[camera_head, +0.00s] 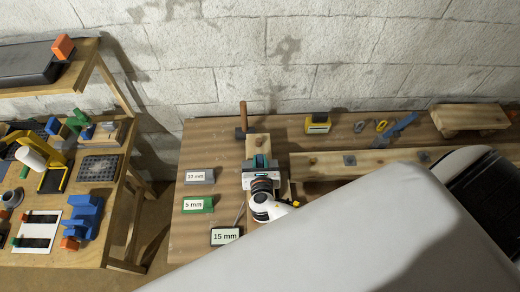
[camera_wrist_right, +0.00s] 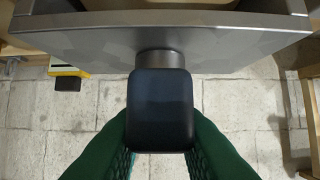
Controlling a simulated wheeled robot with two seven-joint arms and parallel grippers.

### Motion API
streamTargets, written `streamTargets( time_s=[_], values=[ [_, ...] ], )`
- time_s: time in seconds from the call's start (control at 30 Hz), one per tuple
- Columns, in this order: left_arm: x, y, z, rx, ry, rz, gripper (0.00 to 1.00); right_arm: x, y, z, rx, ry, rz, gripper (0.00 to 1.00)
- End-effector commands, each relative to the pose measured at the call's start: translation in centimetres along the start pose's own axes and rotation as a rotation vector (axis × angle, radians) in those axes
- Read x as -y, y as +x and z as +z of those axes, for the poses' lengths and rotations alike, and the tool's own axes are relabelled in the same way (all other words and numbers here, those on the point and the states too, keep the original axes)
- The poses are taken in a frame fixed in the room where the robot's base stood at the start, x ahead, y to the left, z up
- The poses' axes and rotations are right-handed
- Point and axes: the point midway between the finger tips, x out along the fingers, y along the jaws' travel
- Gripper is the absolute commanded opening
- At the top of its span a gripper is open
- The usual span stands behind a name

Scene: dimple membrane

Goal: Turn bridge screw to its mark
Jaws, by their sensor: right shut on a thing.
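In the right wrist view, a dark blue-black rounded knob (camera_wrist_right: 162,105) sits on a short grey metal shaft (camera_wrist_right: 160,64) that meets a wide grey metal piece (camera_wrist_right: 90,42). The knob appears to be the head of the bridge screw. My right gripper's green fingers (camera_wrist_right: 160,150) are shut on it, one on each side. No mark can be made out. In the head view my right gripper (camera_head: 258,160) is at the near end of a wooden piece (camera_head: 258,142) on the table; the gripper and my white arm hide the screw. My left gripper is not in view.
On the wooden table (camera_head: 196,238) lie blocks labelled 10 mm (camera_head: 202,176), 5 mm (camera_head: 198,205) and 15 mm (camera_head: 225,236). A hammer (camera_head: 243,118), a yellow-black tape measure (camera_head: 318,123) and a long wooden beam (camera_head: 325,162) lie farther back. A crowded bench (camera_head: 118,265) stands left.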

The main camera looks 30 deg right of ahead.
Motion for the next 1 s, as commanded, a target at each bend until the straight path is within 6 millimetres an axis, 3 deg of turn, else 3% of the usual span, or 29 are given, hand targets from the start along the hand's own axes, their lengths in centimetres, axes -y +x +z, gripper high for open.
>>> streamTargets(
  time_s=[0.47, 0.5, 0.6, 1.0],
  values=[
    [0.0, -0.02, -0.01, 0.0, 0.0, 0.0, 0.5, -0.02, 0.14, -0.45, -0.009, 0.007, 0.015, 0.0],
    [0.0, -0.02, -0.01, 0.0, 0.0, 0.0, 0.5, -0.02, 0.14, -0.45, -0.009, 0.007, 0.015, 0.25],
    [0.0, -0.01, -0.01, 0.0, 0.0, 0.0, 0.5, -0.02, 0.11, -0.36, -0.007, 0.006, 0.014, 0.41],
    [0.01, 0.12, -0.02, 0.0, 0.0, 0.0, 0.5, 0.03, -0.71, 0.04, -0.001, 0.005, 0.011, 0.44]
  ],
)
